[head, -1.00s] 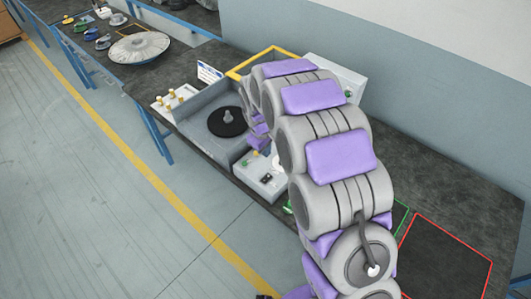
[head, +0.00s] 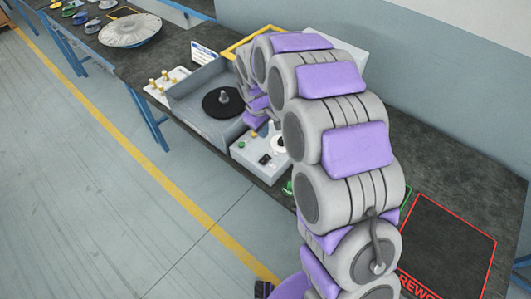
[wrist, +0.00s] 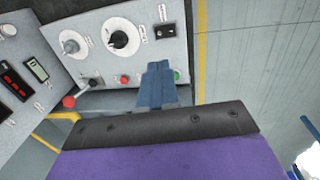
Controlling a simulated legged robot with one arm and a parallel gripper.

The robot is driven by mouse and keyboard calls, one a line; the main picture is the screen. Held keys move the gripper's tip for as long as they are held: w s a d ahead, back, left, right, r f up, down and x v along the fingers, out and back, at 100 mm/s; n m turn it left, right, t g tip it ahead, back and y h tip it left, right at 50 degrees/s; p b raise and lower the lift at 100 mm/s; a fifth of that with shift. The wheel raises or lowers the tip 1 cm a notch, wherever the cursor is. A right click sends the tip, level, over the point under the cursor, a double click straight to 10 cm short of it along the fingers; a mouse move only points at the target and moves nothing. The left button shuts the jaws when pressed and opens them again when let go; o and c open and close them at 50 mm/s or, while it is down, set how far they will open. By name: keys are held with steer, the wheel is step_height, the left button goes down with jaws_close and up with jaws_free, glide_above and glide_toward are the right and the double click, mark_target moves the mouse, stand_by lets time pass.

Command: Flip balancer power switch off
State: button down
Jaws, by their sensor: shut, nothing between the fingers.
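The balancer (head: 190,100) is a grey box with a black disc (head: 222,102) on the bench. Its sloped control panel (head: 250,150) shows in front, partly covered by my arm. In the wrist view the panel has a black rocker switch (wrist: 165,31) with a small label at its upper right corner. I cannot read the label or the rocker's position. My gripper (wrist: 159,66) shows in the wrist view as blue fingers, shut and empty. Its tips appear below the switch in the picture, near the green button (wrist: 177,75); contact cannot be told. The head view hides the fingertips behind my arm.
Two round knobs (wrist: 118,40) and a red button (wrist: 124,80) share the panel. A red-tipped lever (wrist: 69,102) lies left of my gripper. Another panel with a display (wrist: 37,69) is farther left. A red-outlined bench area (head: 445,245) is clear.

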steer(key=shift+d, duration=0.1)
steer(key=b, duration=0.3)
glide_toward(267, 157)
steer(key=f, duration=0.6)
steer(key=shift+w+d+f, duration=0.2)
steer(key=shift+w, duration=0.2)
steer(key=shift+f, duration=0.3)
steer(key=shift+d+p, duration=0.1)
steer(key=shift+p, duration=0.25)
steer(key=shift+s+f, duration=0.1)
steer(key=shift+f, duration=0.05)
